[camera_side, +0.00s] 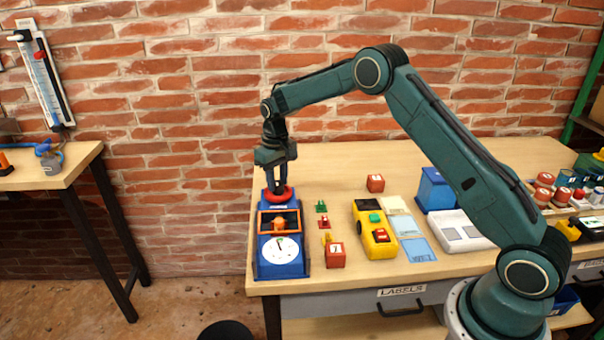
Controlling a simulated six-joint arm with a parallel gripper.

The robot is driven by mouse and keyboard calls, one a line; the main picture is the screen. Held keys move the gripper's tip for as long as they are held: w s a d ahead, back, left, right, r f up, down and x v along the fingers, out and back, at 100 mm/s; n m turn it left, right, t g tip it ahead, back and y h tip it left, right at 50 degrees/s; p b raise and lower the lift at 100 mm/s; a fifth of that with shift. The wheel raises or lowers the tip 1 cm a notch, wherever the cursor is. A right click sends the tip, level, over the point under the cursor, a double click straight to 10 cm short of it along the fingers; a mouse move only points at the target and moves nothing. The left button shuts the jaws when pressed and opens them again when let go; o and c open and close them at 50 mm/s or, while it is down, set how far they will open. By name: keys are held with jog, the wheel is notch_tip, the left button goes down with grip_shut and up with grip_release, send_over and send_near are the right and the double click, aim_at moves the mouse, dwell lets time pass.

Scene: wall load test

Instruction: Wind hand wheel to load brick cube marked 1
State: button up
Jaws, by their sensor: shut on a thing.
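A blue test device (262,265) stands near the front left of the table. It has a red hand wheel (277,194) at its back, an orange frame (262,222) and a white dial (280,256) at the front. My gripper (277,184) points down from above and is shut on the red hand wheel. A small orange-brown block (281,224) sits inside the orange frame; its marking is too small to read. A red-brown cube (335,258) with a white label, perhaps 1 or 7, stands right of the device. Another labelled cube (375,183) stands farther back.
A yellow device (376,242) with green and red parts stands right of the cubes, with light blue cards (416,249) beside it. Small green (321,206) and red (325,223) pieces lie between. A blue box (435,189) and white tray (462,234) are farther right.

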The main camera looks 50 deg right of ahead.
aim_at(278, 182)
jog(key=shift+m, duration=0.4)
jog(key=o, duration=1)
jog(key=shift+r, duration=0.15)
notch_tip(278, 182, up, 14)
jog(key=shift+f, duration=0.2)
dwell(0.3)
